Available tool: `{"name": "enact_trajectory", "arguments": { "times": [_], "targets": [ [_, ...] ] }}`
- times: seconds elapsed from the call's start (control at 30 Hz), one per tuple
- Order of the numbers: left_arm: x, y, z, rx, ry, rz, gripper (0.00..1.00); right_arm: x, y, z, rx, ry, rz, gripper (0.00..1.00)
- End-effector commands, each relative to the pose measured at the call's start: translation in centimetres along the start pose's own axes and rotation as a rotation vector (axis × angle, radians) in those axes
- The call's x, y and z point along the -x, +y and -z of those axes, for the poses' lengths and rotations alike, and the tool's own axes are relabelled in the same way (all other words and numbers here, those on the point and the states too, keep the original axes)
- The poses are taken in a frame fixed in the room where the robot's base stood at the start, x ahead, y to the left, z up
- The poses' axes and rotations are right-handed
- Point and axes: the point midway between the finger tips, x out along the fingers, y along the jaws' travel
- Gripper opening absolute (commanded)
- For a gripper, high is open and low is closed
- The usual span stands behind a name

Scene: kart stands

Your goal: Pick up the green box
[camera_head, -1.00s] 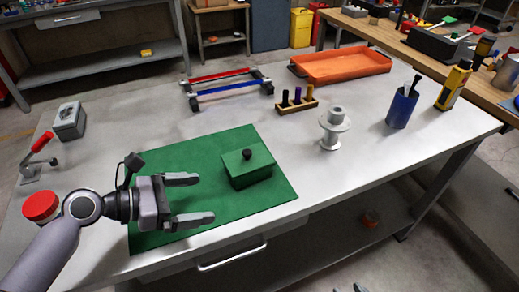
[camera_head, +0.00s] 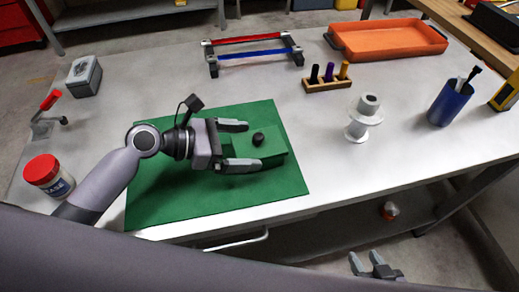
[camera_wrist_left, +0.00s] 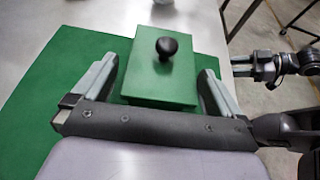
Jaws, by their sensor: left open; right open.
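The green box (camera_head: 272,143), with a black knob on its lid, sits on the green mat (camera_head: 165,195) on the grey table. In the left wrist view the green box (camera_wrist_left: 160,80) lies just ahead of and between my fingers. My left gripper (camera_head: 240,147) is open, with one finger on either side of the box's near end; it holds nothing. In the left wrist view the left gripper (camera_wrist_left: 160,85) also shows open around the box. My right gripper (camera_head: 370,262) is open and empty, low beyond the table's front edge.
A red-lidded jar (camera_head: 48,175) stands left of the mat. A white spool (camera_head: 363,118), a wooden holder with bottles (camera_head: 328,84), a blue cup (camera_head: 448,104) and an orange tray (camera_head: 388,40) stand to the right. A red-and-blue rack (camera_head: 252,52) is behind the mat.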

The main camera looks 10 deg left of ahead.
Motion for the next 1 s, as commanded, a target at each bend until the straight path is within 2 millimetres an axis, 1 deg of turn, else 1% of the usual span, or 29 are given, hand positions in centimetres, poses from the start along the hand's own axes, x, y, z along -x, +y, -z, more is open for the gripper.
{"name": "enact_trajectory", "arguments": {
  "times": [0.03,0.1,0.2,0.3,0.5,0.53,0.57,0.6,0.67,1.0],
  "targets": [
    [-0.9,-0.2,-0.4,0.000,-0.002,0.002,1.00,0.1,0.0,0.1,0.000,0.000,0.000,0.43],
    [-2.0,-0.3,-0.6,0.000,-0.003,0.002,1.00,0.2,0.0,0.2,0.000,0.000,0.000,0.43],
    [-3.2,-0.2,-0.5,0.001,-0.002,0.000,1.00,0.1,0.0,0.1,0.000,0.000,0.000,0.43],
    [-3.8,-0.3,-0.4,0.000,0.001,0.000,1.00,0.1,0.0,0.1,0.000,0.000,0.000,0.43],
    [-3.9,-0.3,-0.3,-0.001,0.001,0.000,1.00,0.1,0.0,0.1,0.000,0.000,0.000,0.43],
    [-3.9,-0.3,-0.3,0.000,0.001,0.000,0.97,0.1,0.0,0.1,0.000,0.000,0.000,0.43],
    [-3.9,-0.3,-0.3,0.000,0.001,0.000,0.87,0.1,0.0,0.1,0.000,0.000,0.000,0.43],
    [-3.9,-0.3,-0.3,0.000,0.001,0.000,0.74,0.1,0.0,0.1,0.000,0.000,0.000,0.43],
    [-3.9,-0.3,-0.3,0.000,0.001,0.000,0.55,0.1,0.0,0.1,0.000,0.000,0.000,0.43],
    [-3.7,-0.2,-0.6,-0.001,-0.001,0.000,0.55,0.1,0.0,0.2,0.000,0.001,0.000,0.43]
  ]
}}
